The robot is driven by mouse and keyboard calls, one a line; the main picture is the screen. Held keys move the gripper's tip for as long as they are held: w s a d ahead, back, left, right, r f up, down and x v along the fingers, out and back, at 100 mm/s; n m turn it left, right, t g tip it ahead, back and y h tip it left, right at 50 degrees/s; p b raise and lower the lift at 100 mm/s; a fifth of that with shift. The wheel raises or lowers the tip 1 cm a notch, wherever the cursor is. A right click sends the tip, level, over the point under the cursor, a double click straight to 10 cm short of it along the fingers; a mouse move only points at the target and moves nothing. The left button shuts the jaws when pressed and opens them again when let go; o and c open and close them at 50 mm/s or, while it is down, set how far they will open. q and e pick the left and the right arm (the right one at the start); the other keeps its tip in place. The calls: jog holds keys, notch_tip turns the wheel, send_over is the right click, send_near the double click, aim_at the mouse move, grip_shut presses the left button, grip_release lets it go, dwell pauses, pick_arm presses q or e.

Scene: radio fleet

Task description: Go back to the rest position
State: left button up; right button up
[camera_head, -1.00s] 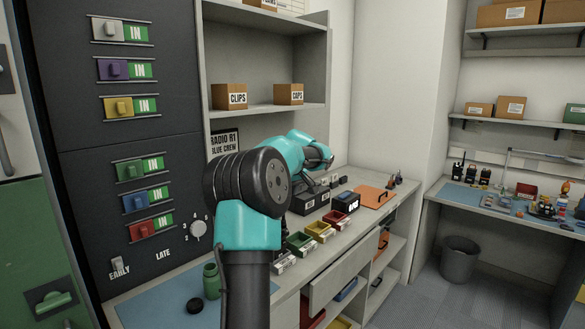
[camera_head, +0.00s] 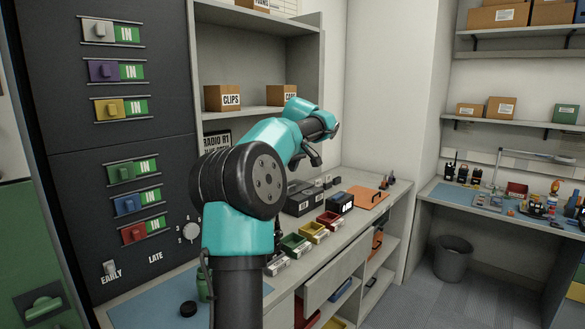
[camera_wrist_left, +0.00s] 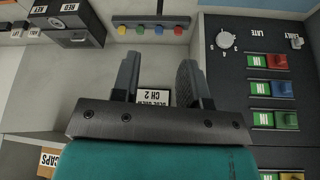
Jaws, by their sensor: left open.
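My left arm rises from the bottom middle of the head view. Its gripper (camera_head: 322,140) is in the air in front of the shelf unit, above the back of the counter. In the left wrist view the two dark fingers of my left gripper (camera_wrist_left: 157,82) stand apart with nothing between them. A sign reading CH 2 (camera_wrist_left: 156,102) shows behind the gap. My right gripper is in neither view.
A dark panel (camera_head: 160,223) with coloured sliders stands at left. The counter holds a green bottle (camera_head: 203,290), partly behind my arm, small coloured bins (camera_head: 313,232) and an orange clipboard (camera_head: 366,197). Shelves with boxes (camera_head: 223,98) are behind. A waste bin (camera_head: 452,262) stands at right.

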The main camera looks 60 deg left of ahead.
pick_arm(q)
jog(key=w+d+f+m+t+h, duration=0.1)
jog(key=w+d+f+m, duration=0.1)
jog(key=w+d+f, duration=0.5)
jog(key=w+d+f+m+h, duration=0.1)
jog(key=w+f+m, duration=0.25)
jog(key=f, duration=0.65)
jog(key=w+d+f+m+t+h, duration=0.1)
jog(key=w+d+f+m, duration=0.1)
jog(key=w+d+f, duration=0.5)
jog(key=w+d+f+m+h, duration=0.1)
jog(key=d+f, duration=0.2)
jog(key=f, duration=0.4)
jog(key=w+d+f+m+h, duration=0.1)
jog(key=d+f+m, duration=0.1)
jog(key=d+f, duration=0.3)
jog(key=s+d+f+m+h, duration=0.2)
jog(key=s+d+f, duration=0.3)
jog(key=d+f, duration=0.65)
jog(key=s+d+f+m+h, duration=0.1)
jog(key=s+d+f+m, duration=0.35)
jog(key=d+f, duration=0.75)
jog(key=s+d+f, duration=0.2)
jog(key=s+d, duration=0.5)
jog(key=s, duration=0.4)
jog(key=shift+s+d+f+m+g, duration=0.15)
jog(key=shift+s+d+m+g, duration=0.15)
jog(key=shift+s+d, duration=0.05)
